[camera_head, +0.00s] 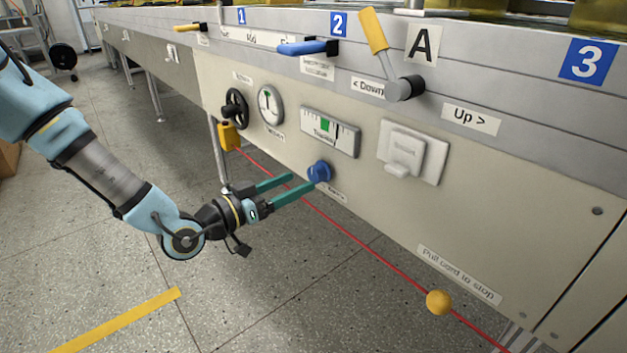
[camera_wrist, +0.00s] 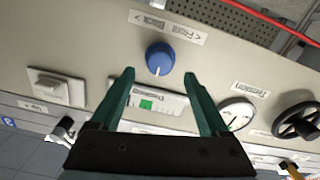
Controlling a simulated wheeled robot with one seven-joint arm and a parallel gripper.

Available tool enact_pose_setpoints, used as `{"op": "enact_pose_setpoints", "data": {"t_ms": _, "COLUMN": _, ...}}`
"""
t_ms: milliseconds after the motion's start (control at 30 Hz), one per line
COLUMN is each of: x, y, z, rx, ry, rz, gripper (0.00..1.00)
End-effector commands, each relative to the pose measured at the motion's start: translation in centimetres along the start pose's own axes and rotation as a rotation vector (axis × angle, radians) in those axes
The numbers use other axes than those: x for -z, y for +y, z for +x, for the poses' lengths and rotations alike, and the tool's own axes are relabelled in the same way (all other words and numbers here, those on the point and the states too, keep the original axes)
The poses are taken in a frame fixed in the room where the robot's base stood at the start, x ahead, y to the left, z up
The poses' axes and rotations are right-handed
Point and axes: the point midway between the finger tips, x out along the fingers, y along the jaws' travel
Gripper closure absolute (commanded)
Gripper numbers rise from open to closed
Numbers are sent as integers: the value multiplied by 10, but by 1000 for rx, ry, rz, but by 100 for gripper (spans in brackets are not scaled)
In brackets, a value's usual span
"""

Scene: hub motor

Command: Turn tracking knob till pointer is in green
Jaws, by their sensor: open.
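The blue tracking knob (camera_head: 319,172) sits on the beige panel below the tracking gauge (camera_head: 345,141). The gauge has a green patch (camera_head: 326,125); a thin dark line, seemingly the pointer, stands just right of the green in the head view. In the wrist view the picture is upside down, with the gauge (camera_wrist: 172,104) between my fingers and the knob (camera_wrist: 159,58) above it. A white mark shows on the knob's face. My gripper (camera_head: 303,181) is open and empty. Its fingertips (camera_wrist: 158,73) point at the knob, one toward each side. I cannot tell whether they touch it.
A round tension dial (camera_head: 270,106) and a black handwheel (camera_head: 236,110) are left of the gauge. A white switch box (camera_head: 413,152) is to the right. A red pull cord (camera_head: 375,255) with a yellow ball (camera_head: 439,302) runs along the panel. A yellow-handled lever (camera_head: 373,32) is above.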

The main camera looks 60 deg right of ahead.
Motion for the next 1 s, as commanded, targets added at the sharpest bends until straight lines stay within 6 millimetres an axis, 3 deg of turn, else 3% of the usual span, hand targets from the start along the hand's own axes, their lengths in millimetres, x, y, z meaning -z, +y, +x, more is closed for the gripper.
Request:
{"op": "enact_pose_setpoints", "data": {"t_ms": 100, "x": -2, "y": 0, "z": 24, "rx": -3, "ry": 1, "rz": 1, "gripper": 21}}
{"op": "enact_pose_setpoints", "data": {"t_ms": 300, "x": -2, "y": 0, "z": 50, "rx": -1, "ry": -1, "rz": 1, "gripper": 21}}
{"op": "enact_pose_setpoints", "data": {"t_ms": 733, "x": 0, "y": 0, "z": 60, "rx": 0, "ry": -1, "rz": -1, "gripper": 21}}
{"op": "enact_pose_setpoints", "data": {"t_ms": 1000, "x": 0, "y": 0, "z": 60, "rx": 0, "ry": -2, "rz": -1, "gripper": 50}}
